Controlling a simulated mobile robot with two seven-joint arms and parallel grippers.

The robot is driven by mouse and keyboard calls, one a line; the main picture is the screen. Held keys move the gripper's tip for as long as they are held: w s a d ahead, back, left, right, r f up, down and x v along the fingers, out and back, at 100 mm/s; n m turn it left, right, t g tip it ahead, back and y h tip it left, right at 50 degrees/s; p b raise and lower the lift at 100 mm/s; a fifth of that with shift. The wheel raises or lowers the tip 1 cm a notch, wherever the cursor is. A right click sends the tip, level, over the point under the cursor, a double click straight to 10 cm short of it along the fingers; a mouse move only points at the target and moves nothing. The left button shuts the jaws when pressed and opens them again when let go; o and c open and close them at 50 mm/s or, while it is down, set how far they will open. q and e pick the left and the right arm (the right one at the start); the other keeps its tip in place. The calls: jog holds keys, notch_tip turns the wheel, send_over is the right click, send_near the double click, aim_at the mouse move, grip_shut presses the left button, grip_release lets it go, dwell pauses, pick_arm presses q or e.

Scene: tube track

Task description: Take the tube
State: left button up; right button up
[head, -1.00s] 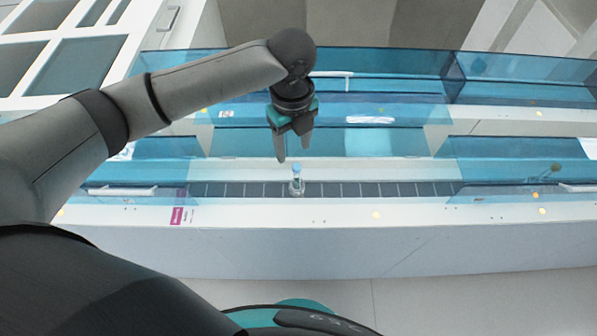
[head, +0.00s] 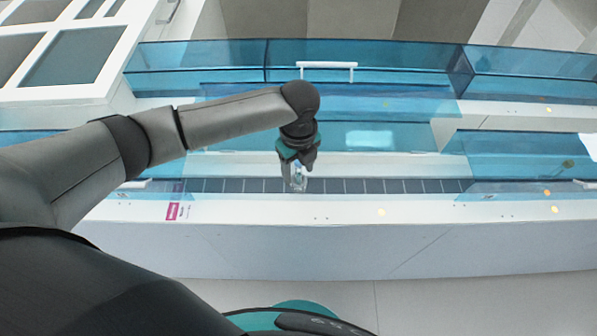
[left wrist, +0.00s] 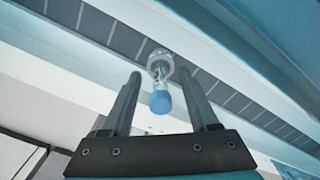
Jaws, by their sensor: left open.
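The tube (left wrist: 160,85) is small and clear with a blue cap, and stands in a round clear holder on the dark track (head: 390,186). In the head view the tube (head: 298,182) is partly hidden by my left gripper (head: 297,175), which is right at it from above. In the left wrist view my left gripper (left wrist: 160,95) is open, with one finger on each side of the tube's capped end. I cannot tell whether the fingers touch it. My right gripper is not in view.
Blue transparent panels (head: 360,60) stand behind the track and at both sides of its open stretch. A white handle (head: 327,65) is on the back panel. A white ledge (head: 330,210) with a pink label (head: 173,211) runs along the front.

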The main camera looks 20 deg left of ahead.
pick_arm(q)
grip_shut()
dwell(0.4)
jog(key=shift+r, duration=0.2)
notch_tip(320, 180, up, 20)
jog(key=p, duration=0.5)
jog(key=shift+f, duration=0.1)
